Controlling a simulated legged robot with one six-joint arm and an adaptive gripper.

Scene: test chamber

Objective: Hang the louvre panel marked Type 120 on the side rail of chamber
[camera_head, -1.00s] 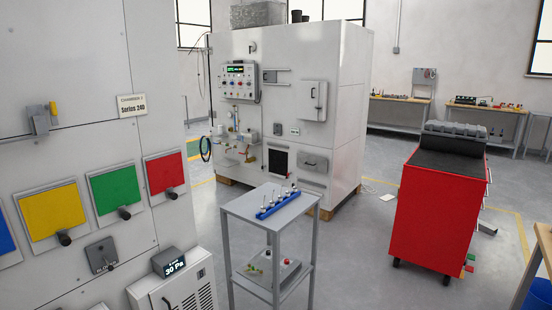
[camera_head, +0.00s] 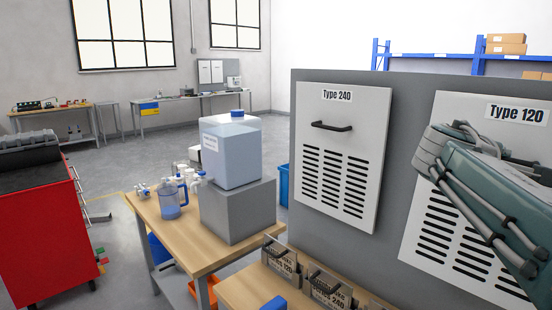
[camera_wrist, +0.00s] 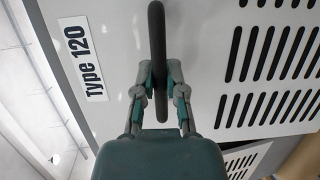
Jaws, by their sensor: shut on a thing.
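The Type 120 louvre panel (camera_head: 468,130) is white with black slots and a black-lettered label. It is at the right in the head view, against a grey board (camera_head: 398,150). I cannot tell whether it is lifted off. In the wrist view the same panel (camera_wrist: 105,25) fills much of the picture. My gripper (camera_wrist: 160,78) is shut on the panel's black handle (camera_wrist: 157,25), one finger on each side. In the head view my arm covers part of the panel and the fingertips are hidden. The chamber and its side rail are out of view.
A similar Type 240 panel (camera_head: 365,120) hangs to the left on the board. Labelled boxes (camera_head: 328,288) stand below it. A wooden table (camera_head: 168,233) holds a water container (camera_head: 232,160) on a grey block. A red cabinet (camera_head: 40,225) is at far left; open floor lies behind.

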